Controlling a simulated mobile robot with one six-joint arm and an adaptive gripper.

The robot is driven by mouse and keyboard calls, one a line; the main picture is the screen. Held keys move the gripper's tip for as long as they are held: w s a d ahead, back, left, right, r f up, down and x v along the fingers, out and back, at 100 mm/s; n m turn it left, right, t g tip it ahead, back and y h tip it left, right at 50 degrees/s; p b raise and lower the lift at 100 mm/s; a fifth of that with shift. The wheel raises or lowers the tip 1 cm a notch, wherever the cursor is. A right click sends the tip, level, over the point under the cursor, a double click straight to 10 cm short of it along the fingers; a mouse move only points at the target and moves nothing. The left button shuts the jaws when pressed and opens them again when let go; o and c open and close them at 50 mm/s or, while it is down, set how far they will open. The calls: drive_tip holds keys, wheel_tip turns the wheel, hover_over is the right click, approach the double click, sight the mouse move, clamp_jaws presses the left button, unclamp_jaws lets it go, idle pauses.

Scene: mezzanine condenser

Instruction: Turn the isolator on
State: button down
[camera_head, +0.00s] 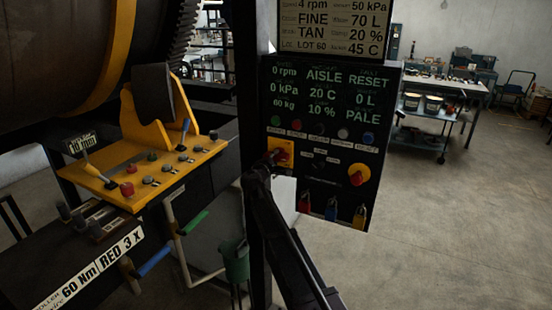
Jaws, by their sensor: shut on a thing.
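The isolator (287,147) is a yellow square plate with a red rotary handle, low on the left of the black control panel (335,212). My gripper (270,161) is at the isolator's handle, reaching up from below, and is shut on it. The gripper and the dark arm cover part of the handle, so its exact angle is hard to read.
A round yellow and red knob (358,175) sits to the right on the panel. A yellow console (150,172) with levers stands left, beside a dark upright post (249,90). Floor at right is open.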

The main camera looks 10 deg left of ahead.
drive_tip(key=n, duration=0.3)
drive_tip(key=shift+n, duration=2.3)
drive_tip(key=shift+c, duration=2.2)
unclamp_jaws()
drive_tip(key=v, duration=1.2)
